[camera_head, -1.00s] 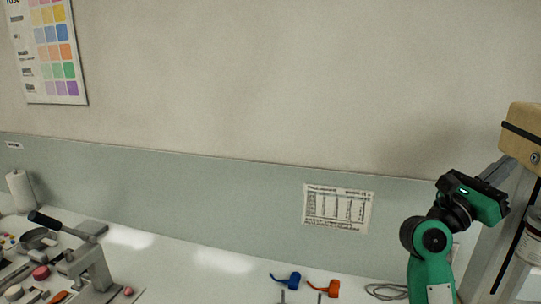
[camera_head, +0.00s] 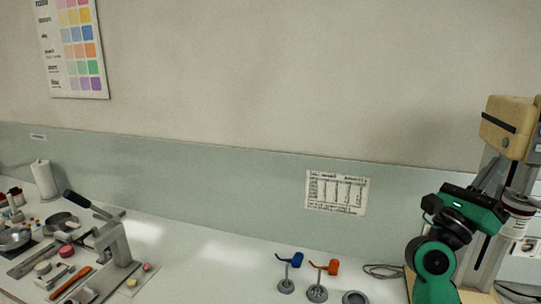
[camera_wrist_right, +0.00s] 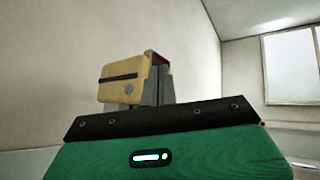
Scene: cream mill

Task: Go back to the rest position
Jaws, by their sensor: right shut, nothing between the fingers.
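My right gripper (camera_head: 476,208) is at the right of the head view, at the raised end of my green and black arm. Its green housing with a lit white strip fills the bottom of the right wrist view (camera_wrist_right: 165,150). It is shut and empty, apart from the bench items. Its fingertips are hard to make out. My left gripper is not in view.
A stand with a tan head (camera_head: 508,127) rises behind my right arm. A blue scoop (camera_head: 290,261) and an orange scoop (camera_head: 325,267) sit on holders on the white bench (camera_head: 215,268). A lever press (camera_head: 115,250) stands left. The middle bench is clear.

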